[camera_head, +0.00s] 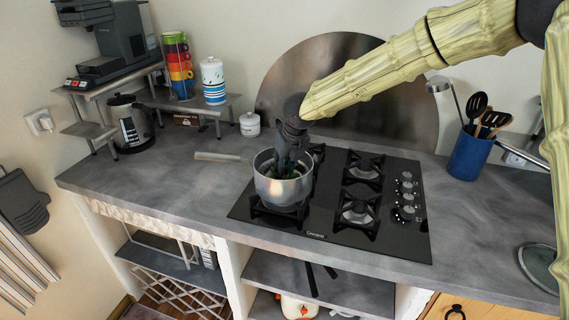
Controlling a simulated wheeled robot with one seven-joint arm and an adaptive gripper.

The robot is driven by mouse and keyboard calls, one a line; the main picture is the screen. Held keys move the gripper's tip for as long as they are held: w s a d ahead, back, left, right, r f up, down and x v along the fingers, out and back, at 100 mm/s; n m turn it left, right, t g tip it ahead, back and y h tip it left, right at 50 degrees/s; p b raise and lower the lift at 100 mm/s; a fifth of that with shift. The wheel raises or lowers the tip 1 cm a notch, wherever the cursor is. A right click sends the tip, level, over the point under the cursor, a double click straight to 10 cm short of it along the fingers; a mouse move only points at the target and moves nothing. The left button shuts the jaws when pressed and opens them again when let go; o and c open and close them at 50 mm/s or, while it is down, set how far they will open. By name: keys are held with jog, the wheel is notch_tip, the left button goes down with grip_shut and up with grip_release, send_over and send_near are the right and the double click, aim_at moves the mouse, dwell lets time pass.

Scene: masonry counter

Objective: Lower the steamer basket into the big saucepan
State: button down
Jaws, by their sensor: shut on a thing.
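The big saucepan (284,190) is a silver pot on the front left burner of the black hob, its long handle pointing left. My gripper (284,170) reaches down from above, with its fingertips at or inside the saucepan's mouth. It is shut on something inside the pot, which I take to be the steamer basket.
The black gas hob (330,230) has several burners and knobs on its right. A blue utensil holder (470,156) stands at right. A kettle (130,124), a white jar (250,124) and a shelf with stacked colourful cups (180,68) stand at left. The counter's front left is clear.

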jog(key=shift+f, duration=0.2)
dwell(0.3)
jog(key=c, duration=1.3)
grip_release()
